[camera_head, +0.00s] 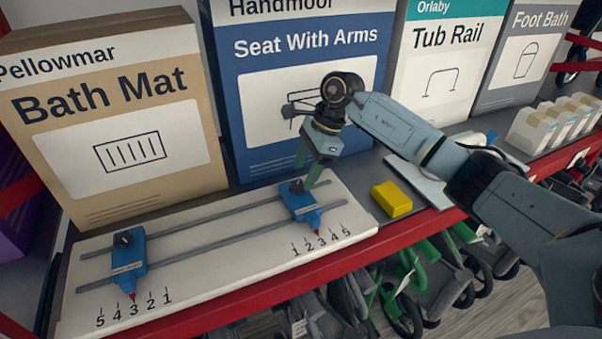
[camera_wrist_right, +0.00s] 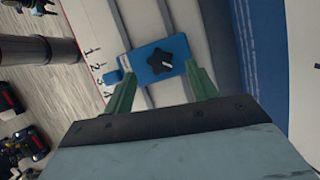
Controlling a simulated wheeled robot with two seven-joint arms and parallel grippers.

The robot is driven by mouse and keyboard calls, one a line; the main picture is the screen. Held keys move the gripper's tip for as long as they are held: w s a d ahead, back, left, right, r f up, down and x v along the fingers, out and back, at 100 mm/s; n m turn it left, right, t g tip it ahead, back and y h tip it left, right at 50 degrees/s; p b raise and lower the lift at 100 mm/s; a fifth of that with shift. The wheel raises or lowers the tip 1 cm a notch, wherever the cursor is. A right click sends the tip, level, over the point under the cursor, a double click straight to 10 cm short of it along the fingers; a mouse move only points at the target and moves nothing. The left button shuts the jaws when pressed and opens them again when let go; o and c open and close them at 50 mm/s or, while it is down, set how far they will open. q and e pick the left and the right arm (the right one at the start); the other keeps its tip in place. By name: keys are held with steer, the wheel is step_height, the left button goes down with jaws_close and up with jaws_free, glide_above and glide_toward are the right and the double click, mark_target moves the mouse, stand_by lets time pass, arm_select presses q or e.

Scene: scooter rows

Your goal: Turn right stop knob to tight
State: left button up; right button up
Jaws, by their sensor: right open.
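The right stop (camera_head: 304,207) is a blue slider on two grey rails, its red pointer near the 2 and 3 marks. Its black lobed knob (camera_wrist_right: 160,61) carries a white mark; in the head view the knob (camera_head: 297,187) is partly hidden by a green finger. My right gripper (camera_head: 309,172) reaches down over the stop. In the right wrist view its green fingers (camera_wrist_right: 160,70) are spread, one on either side of the knob in the picture, with nothing held. I cannot tell how far above the knob they are. My left gripper is not in view.
The left stop (camera_head: 127,261) sits on the same white board (camera_head: 215,270), near its 3. A yellow block (camera_head: 391,199) lies right of the board. Tall boxes, including the blue seat box (camera_head: 245,110), stand close behind. The red shelf edge (camera_head: 270,285) runs along the front.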

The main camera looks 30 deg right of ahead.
mark_target(297, 187)
steer(key=shift+x, duration=1.05)
steer(key=shift+a+f, duration=0.1)
steer(key=shift+f, duration=0.3)
steer(key=shift+c, duration=0.3)
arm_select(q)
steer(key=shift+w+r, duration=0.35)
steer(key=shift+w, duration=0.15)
arm_select(e)
steer(key=c, duration=0.9)
